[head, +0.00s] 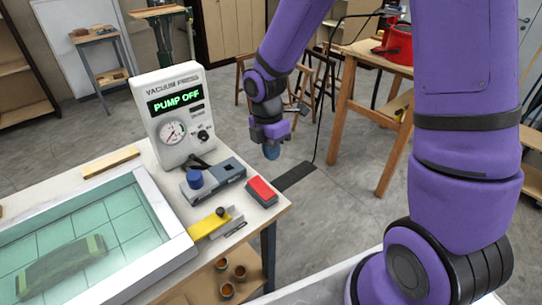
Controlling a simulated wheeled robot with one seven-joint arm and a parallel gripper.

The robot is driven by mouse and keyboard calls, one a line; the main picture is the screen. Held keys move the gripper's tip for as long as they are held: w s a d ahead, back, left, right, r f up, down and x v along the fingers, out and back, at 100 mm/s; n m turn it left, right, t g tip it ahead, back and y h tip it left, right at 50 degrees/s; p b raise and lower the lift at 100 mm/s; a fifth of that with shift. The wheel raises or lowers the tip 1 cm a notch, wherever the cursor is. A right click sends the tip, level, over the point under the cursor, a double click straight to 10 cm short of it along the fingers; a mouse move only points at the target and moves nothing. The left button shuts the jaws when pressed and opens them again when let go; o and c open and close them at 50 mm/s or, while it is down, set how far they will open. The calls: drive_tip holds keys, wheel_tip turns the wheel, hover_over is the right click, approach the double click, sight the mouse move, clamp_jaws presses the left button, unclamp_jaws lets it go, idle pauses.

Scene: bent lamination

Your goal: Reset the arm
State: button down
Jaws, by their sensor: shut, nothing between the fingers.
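My arm (465,190) is purple with dark joints. It rises at the right, leaves the top of the picture and comes back down in the middle. My gripper (271,152) hangs at the end of it, pointing down, with bluish fingertips. It is shut and empty. It is in the air beyond the bench's right corner in the picture, above and behind the red-topped block, and touches nothing that I can see.
The bench (273,216) carries a vacuum press unit (178,115) reading "PUMP OFF", a red block (262,191), a grey block with a blue knob (213,180), a yellow-and-grey piece (214,224) and a glass-topped frame (165,249). A wooden table (352,110) stands behind.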

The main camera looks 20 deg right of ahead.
idle(0.4)
drive_tip(key=s+d+r+m+t, duration=0.2)
drive_tip(key=s+d+r+m, duration=0.15)
drive_tip(key=r+m, duration=0.4)
drive_tip(key=s+d+r+m+t, duration=0.2)
drive_tip(key=s+r+m, duration=0.2)
drive_tip(key=r, duration=0.6)
drive_tip(key=s+d+r+m+t, duration=0.2)
drive_tip(key=s+d+r+m, duration=0.1)
drive_tip(key=s+r+m, duration=0.5)
drive_tip(key=s+m, duration=0.2)
drive_tip(key=s, duration=0.1)
drive_tip(key=shift+s+d+t, duration=0.2)
drive_tip(key=shift+s+t, duration=0.2)
